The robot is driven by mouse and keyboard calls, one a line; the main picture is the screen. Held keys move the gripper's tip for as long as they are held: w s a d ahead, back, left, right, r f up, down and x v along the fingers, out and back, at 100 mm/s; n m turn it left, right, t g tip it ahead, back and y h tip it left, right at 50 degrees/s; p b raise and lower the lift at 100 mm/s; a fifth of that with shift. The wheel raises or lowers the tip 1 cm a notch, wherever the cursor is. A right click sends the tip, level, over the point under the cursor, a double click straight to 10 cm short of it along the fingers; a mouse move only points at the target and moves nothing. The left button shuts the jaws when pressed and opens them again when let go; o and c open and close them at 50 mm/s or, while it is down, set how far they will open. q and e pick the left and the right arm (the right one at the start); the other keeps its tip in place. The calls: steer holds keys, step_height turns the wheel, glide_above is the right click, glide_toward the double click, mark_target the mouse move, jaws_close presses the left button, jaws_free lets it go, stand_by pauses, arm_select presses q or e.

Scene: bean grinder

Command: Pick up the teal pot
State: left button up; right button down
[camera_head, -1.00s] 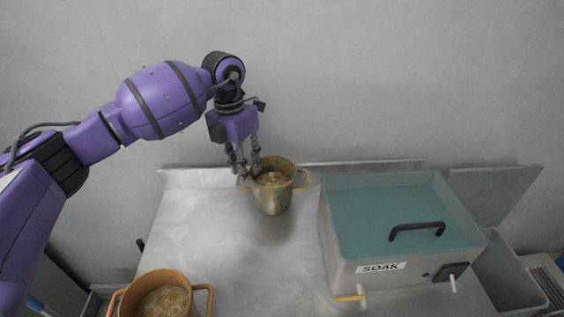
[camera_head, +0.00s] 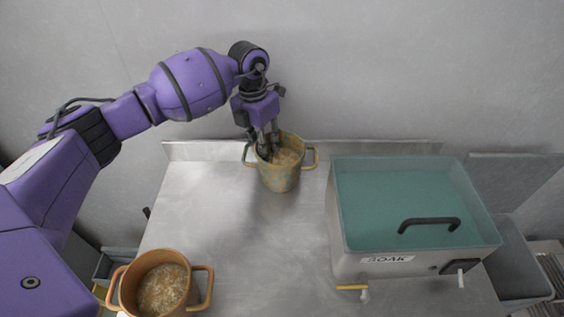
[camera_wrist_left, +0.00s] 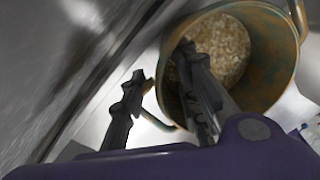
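The teal pot (camera_head: 280,181) stands upright at the back of the steel table. It is worn, teal mixed with brown, with a loop handle on each side and pale grainy stuff inside. My left gripper (camera_head: 262,150) points down at its left rim. In the left wrist view my left gripper (camera_wrist_left: 160,105) is open, with one finger inside the pot (camera_wrist_left: 277,62) and the other outside, beyond the handle. The pot's wall and handle lie between the fingers, and I see no clear grip on them. My right gripper is not in view.
An orange-brown pot (camera_head: 196,309) with similar contents stands at the front left. A grey box labelled SOAK (camera_head: 352,264), with a teal top and black handle, stands to the right. The table's middle (camera_head: 262,245) is clear. A wall rises close behind the teal pot.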

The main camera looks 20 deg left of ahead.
arm_select(q)
steer(key=shift+f, duration=0.3)
jaws_close()
